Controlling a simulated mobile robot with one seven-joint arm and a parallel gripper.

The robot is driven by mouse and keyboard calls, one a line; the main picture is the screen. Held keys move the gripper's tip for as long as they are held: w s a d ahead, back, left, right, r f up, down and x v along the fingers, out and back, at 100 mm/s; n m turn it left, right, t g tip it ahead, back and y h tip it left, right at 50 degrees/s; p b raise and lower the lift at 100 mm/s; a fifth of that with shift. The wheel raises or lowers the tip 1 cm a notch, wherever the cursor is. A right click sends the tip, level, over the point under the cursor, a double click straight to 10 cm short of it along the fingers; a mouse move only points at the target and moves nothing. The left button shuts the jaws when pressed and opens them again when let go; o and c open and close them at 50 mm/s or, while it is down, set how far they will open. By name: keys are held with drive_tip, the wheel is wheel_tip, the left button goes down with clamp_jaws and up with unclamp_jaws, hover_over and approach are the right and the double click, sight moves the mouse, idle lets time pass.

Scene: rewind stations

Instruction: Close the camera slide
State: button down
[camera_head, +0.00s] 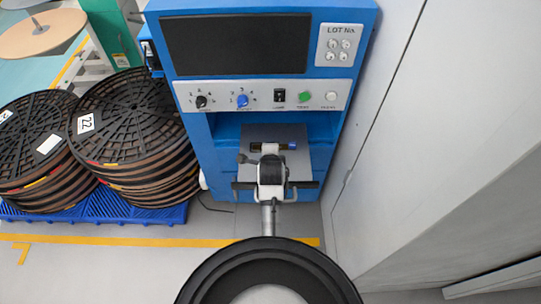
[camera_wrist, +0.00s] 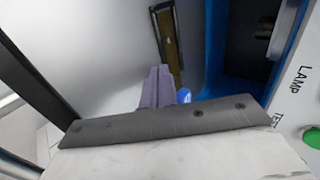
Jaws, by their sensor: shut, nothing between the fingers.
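The camera slide appears as a flat grey plate (camera_head: 297,133) standing out in front of the recess of the blue machine. A dark brown slotted part (camera_head: 258,146) and a small blue piece (camera_head: 292,146) show on it. In the wrist view, the plate (camera_wrist: 105,45) is smooth grey, with the brown part (camera_wrist: 168,40) beyond the fingers. In the head view, my gripper (camera_head: 270,149) covers the plate's middle.
Above the slide is a control panel (camera_head: 265,97) with knobs and a green button (camera_head: 304,97), under a dark screen (camera_head: 236,45). Stacked black reels (camera_head: 125,125) stand on a blue pallet (camera_head: 95,212) at left. A pale wall (camera_head: 400,150) rises close at right.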

sight(270, 135)
drive_tip(key=w, duration=0.8)
drive_tip(key=shift+w+b, duration=0.25)
drive_tip(key=shift+b, duration=0.15)
drive_tip(key=shift+s, duration=0.1)
